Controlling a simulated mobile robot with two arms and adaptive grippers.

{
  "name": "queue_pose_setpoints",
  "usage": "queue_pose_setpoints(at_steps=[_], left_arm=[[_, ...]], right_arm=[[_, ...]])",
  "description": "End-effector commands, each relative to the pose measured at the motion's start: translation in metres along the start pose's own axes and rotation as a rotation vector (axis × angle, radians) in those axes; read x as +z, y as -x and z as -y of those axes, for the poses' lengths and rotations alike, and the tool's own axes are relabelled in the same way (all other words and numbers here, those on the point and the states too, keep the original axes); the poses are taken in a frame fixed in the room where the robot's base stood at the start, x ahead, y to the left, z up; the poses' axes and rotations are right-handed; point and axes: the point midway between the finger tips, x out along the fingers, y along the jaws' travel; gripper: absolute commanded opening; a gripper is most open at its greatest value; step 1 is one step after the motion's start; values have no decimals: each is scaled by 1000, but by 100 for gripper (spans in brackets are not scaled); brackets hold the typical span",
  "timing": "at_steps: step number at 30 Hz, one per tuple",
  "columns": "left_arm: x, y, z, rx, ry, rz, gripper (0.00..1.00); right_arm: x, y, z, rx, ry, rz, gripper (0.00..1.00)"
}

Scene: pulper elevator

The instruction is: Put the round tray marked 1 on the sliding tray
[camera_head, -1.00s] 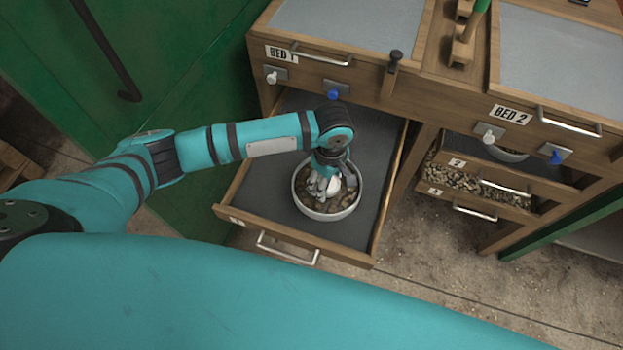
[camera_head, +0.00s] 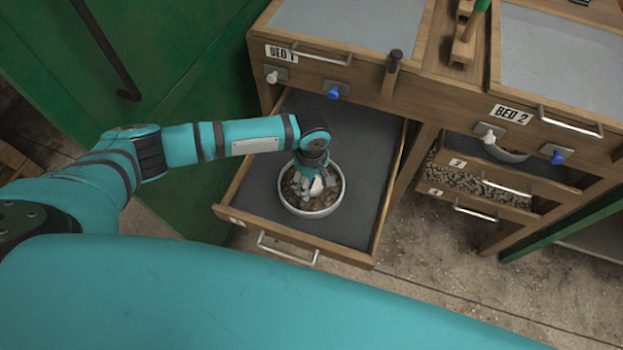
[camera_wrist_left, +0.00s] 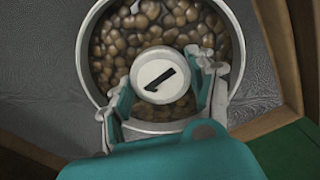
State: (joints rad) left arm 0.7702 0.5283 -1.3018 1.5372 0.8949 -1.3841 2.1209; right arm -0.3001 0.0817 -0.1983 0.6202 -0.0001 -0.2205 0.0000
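The round tray (camera_head: 312,212) is pale-rimmed and full of brown bean-like pieces. It is in or just above the pulled-out sliding tray (camera_head: 362,150), left of its middle; I cannot tell whether it touches the dark floor. In the left wrist view, the round tray (camera_wrist_left: 86,72) has a white central knob (camera_wrist_left: 153,78) marked 1. My left gripper (camera_head: 316,184) reaches down into the round tray from above. Its fingers, seen in the left wrist view (camera_wrist_left: 160,80), sit on both sides of the knob and appear closed on it. My right gripper is not in view.
The BED 1 front (camera_head: 310,62) overhangs the back of the sliding tray. At right are the BED 2 front (camera_head: 520,110) and lower drawers (camera_head: 475,190), one holding pale pieces. A green wall (camera_head: 150,60) stands at left. Bare floor shows in the sliding tray right of the round tray.

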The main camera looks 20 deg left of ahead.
Motion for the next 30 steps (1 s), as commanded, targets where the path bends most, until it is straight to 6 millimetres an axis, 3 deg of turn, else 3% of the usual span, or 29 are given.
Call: queue_pose_setpoints(at_steps=[1,5,16,30], left_arm=[[0,0,0,0,0,0,65],[0,0,0,0,0,0,81],[0,8,0,1,0,0,81],[0,99,-1,2,0,1,81]], right_arm=[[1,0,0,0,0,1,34],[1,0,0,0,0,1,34],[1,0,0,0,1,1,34],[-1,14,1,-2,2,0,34]])
